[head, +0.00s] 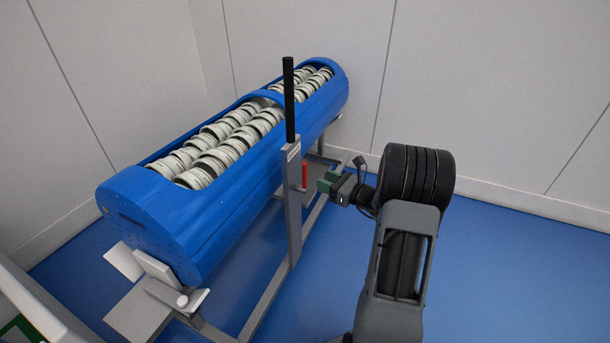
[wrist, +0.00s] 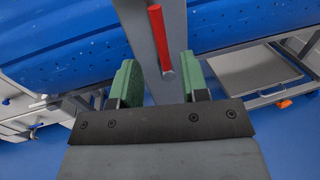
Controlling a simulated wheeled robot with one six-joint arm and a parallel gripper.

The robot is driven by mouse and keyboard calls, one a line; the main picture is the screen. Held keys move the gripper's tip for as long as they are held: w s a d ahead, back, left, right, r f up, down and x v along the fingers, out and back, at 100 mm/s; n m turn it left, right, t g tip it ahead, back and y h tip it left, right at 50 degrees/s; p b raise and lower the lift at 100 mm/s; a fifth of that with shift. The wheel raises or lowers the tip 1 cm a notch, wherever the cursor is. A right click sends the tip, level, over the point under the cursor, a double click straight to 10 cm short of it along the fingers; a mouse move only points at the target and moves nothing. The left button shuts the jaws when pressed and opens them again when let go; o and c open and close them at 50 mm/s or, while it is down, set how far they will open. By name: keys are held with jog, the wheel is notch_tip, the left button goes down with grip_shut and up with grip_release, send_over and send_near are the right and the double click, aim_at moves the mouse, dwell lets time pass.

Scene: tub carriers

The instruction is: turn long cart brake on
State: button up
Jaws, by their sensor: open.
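The long cart is a grey frame (head: 264,300) carrying a long blue tub (head: 200,230). A grey upright post (head: 293,215) with a black handle (head: 289,100) stands at its near side. A short red lever (head: 304,174) sits on the post; I take it for the brake. It also shows in the wrist view (wrist: 157,35), slightly tilted, with its lower end at the post. My gripper (head: 325,182) is open, just right of the lever in the head view. In the wrist view its green fingers (wrist: 157,82) lie either side of the post, with the lever's end near the gap. I see no contact.
The tub holds rows of whitish ring-shaped parts (head: 230,135). Grey walls (head: 300,30) stand close behind. Blue floor (head: 500,270) is open to the right. An orange piece (wrist: 284,103) is on a frame at the right of the wrist view.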

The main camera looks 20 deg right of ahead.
jog(key=b, duration=0.1)
send_over(305, 187)
jog(key=shift+w+d, duration=0.1)
jog(key=shift+w, duration=0.35)
jog(key=shift+c, duration=0.3)
grip_shut()
